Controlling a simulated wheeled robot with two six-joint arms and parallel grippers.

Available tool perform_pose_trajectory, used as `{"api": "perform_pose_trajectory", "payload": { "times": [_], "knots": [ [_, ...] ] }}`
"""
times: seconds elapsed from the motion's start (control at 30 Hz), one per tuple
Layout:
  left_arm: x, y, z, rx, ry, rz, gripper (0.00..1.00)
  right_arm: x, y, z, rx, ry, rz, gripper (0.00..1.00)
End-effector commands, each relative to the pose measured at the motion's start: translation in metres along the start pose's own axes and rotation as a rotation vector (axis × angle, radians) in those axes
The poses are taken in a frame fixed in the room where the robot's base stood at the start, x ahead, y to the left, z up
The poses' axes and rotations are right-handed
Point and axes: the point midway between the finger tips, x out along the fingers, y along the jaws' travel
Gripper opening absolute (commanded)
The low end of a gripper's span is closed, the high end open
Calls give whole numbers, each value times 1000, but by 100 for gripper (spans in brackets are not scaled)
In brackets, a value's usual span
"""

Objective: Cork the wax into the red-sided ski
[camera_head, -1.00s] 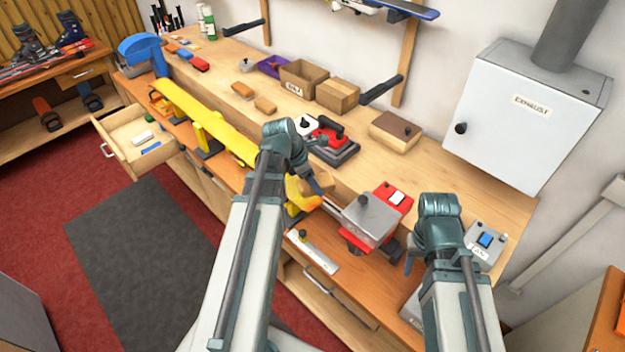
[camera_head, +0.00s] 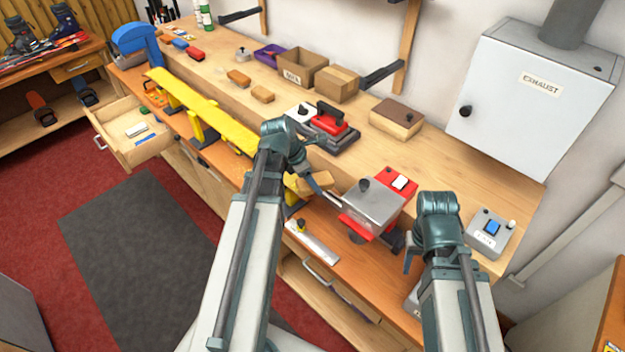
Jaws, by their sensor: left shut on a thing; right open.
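A long ski with a yellow upper face (camera_head: 205,110) lies along the front of the bench, held on stands; I cannot make out a red side on it. My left arm hides its near part. My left gripper (camera_head: 316,181) is shut on a tan cork block (camera_head: 314,183), near the ski's near end. I cannot tell whether the cork touches the ski. My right gripper (camera_head: 408,258) is open and empty, low beside the red and grey machine (camera_head: 376,207). No wax on the ski can be made out.
A red-handled iron (camera_head: 330,118) sits on a dark stand at mid-bench. Behind it are cardboard boxes (camera_head: 302,72). A brown-topped block (camera_head: 397,118) is to the right. A switch box (camera_head: 490,232) stands near my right arm. An open drawer (camera_head: 135,140) juts out at left.

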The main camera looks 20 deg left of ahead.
Motion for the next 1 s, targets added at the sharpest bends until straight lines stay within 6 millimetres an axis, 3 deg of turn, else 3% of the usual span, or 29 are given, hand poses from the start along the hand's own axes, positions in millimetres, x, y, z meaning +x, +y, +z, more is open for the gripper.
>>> {"api": "perform_pose_trajectory", "payload": {
  "times": [1.0],
  "knots": [
    [13,0,-5,0,0,0,24,14,-1,-1,0,0,0,50]
  ]
}}
